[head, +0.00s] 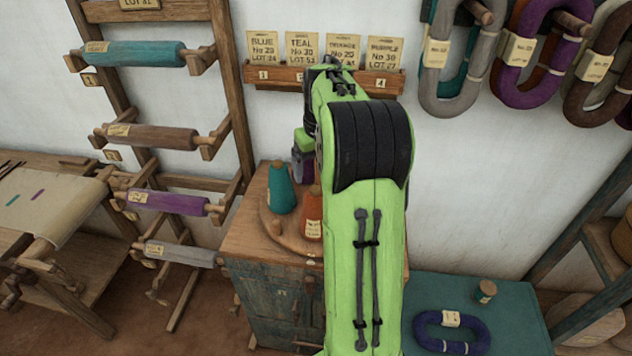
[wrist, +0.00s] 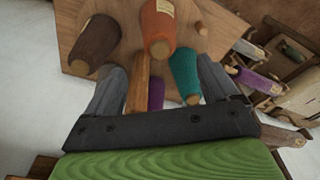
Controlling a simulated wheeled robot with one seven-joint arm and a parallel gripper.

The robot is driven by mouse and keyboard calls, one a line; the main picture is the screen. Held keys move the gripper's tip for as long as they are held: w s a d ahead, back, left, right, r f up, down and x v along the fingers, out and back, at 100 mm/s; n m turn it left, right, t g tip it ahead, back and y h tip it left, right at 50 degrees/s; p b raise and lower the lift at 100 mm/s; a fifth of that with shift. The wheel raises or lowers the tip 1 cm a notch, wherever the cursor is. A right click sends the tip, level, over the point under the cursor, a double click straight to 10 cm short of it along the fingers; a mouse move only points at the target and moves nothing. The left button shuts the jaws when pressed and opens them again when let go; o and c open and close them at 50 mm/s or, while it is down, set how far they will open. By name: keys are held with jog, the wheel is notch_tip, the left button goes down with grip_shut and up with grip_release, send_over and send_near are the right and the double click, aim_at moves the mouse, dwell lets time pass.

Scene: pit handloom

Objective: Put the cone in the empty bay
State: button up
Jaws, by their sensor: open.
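Several yarn cones stand on a round wooden board (head: 268,222) on the cabinet. A teal cone (head: 281,188) and an orange cone (head: 311,212) show in the head view, with part of a purple one at my arm's edge. The wrist view, seen at a steep tilt, shows a brown cone (wrist: 100,43), the orange cone (wrist: 158,28), the teal cone (wrist: 184,72) and a bit of the purple cone (wrist: 156,94). My gripper (wrist: 158,68) is open, with a wooden post (wrist: 138,80) and the purple cone seen between its fingers. I cannot tell whether they touch.
A short wooden peg (head: 277,229) stands at the board's front. A card rack (head: 275,74) hangs behind. A roller stand (head: 240,100) is left. A teal-topped table (head: 510,310) with a blue skein (head: 452,333) is right. My arm hides the board's right side.

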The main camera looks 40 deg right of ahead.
jog(key=s+a+r+n+t, duration=0.1)
jog(key=s+a+r, duration=0.25)
jog(key=a, duration=0.55)
jog(key=s+a+r+n+t, duration=0.1)
jog(key=s+a+r, duration=0.2)
jog(key=a+r, duration=0.35)
jog(key=s+a+f+n+t, duration=0.1)
jog(key=s+a+f, duration=0.1)
jog(key=s+a, duration=0.3)
jog(key=s+a+f+t, duration=0.1)
jog(key=s+a+f, duration=0.2)
jog(key=s+a, duration=0.2)
jog(key=s, duration=0.2)
jog(key=shift+s+a+f+n, duration=0.25)
jog(key=shift+s+a+n, duration=0.1)
jog(key=shift+s+n, duration=0.05)
jog(key=shift+f, duration=0.1)
